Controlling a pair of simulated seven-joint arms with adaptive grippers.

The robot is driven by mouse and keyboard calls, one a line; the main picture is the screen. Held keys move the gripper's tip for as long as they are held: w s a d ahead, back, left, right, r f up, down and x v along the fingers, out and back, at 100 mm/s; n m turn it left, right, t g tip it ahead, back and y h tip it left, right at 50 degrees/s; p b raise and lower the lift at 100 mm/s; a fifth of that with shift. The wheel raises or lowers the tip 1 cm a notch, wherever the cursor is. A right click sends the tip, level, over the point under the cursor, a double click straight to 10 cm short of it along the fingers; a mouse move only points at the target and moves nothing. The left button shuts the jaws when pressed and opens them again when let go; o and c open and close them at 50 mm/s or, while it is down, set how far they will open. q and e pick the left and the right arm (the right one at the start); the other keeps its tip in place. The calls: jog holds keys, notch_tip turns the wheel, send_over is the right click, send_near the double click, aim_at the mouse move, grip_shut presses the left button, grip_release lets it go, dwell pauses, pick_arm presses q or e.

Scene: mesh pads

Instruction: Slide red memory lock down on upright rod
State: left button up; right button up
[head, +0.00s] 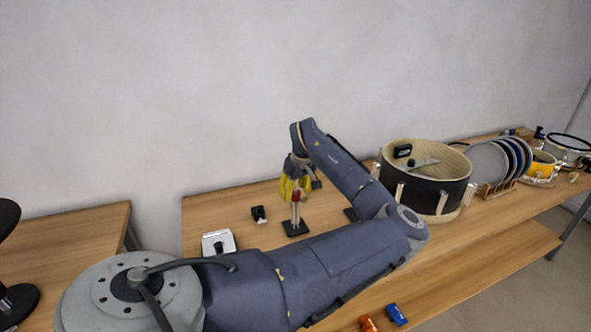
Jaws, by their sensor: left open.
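The upright rod (295,213) stands on a dark square base (295,229) on the wooden table. The red memory lock (296,196) is a small red piece around the upper part of the rod, well above the base. My left gripper (294,190), with yellow fingers, points down at the top of the rod and is open around or just beside the red lock. Whether the fingers touch the lock cannot be told. The gripper partly hides the rod's top. My right gripper is out of view.
A black drum shell (440,190) with small parts inside stands right of the rod. Further right are a rack of round pads (487,163) and a yellow drum (541,166). A white device (218,243) and a small black part (259,214) lie left of the rod.

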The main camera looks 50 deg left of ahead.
pick_arm(q)
jog(key=v, duration=1.1)
jog(key=shift+r, duration=0.3)
